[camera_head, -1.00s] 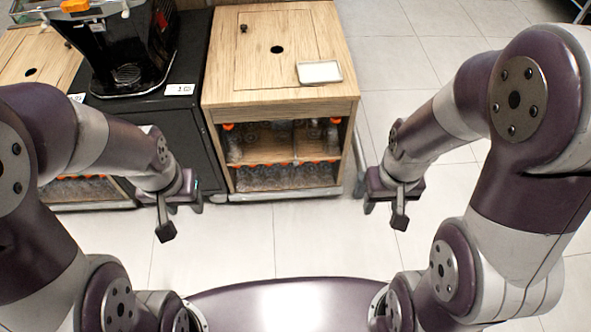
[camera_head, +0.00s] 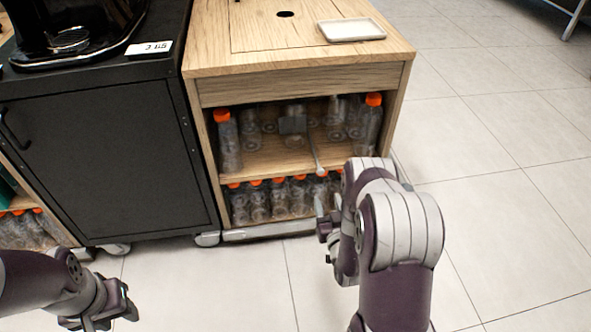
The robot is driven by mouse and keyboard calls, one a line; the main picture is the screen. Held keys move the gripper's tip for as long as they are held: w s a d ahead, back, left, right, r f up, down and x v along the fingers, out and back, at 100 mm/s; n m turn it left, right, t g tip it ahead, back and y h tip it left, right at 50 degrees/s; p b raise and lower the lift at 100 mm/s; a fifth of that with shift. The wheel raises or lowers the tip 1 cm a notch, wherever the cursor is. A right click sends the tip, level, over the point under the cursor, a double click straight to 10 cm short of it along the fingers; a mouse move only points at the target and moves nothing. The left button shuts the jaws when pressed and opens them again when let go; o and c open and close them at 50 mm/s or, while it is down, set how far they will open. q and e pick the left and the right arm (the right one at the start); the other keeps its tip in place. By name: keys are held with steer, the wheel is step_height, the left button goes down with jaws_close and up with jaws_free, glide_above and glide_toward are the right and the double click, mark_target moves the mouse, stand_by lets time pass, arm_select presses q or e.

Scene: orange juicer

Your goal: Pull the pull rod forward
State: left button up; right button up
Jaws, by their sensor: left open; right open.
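A thin light rod (camera_head: 316,153) with a grey block (camera_head: 293,125) at its upper end shows in front of the cabinet's upper shelf. It looks like the pull rod, but I cannot tell what it is fixed to. My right gripper (camera_head: 322,217) is low in front of the cabinet's lower right part, below the rod and apart from it in the picture. It is open, seen from the side and partly hidden by my arm. My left gripper (camera_head: 122,303) is open and empty over the floor at the lower left, far from the rod.
The wooden cabinet (camera_head: 292,87) holds several clear bottles with orange caps on two shelves. A white tray (camera_head: 351,29) lies on its top. A black cabinet (camera_head: 107,155) with the juicer's base (camera_head: 75,45) stands to the left. The floor (camera_head: 215,285) between my arms is clear.

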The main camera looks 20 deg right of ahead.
mark_target(321, 173)
steer(key=shift+t+h, duration=0.3)
steer(key=shift+t, duration=0.1)
steer(key=b+x, duration=0.2)
steer(key=x, duration=0.2)
steer(key=r+b+x, duration=0.1)
steer(key=b+x, duration=0.1)
steer(key=x, duration=0.1)
steer(key=b+x, duration=0.2)
steer(key=x, duration=0.2)
steer(key=shift+w+d+r, duration=0.15)
steer(key=shift+w+r, duration=0.05)
steer(key=shift+w, duration=0.1)
steer(key=shift+w+d+r+b, duration=0.1)
steer(key=shift+w+r+b, duration=0.1)
steer(key=shift+w+b, duration=0.2)
jaws_close()
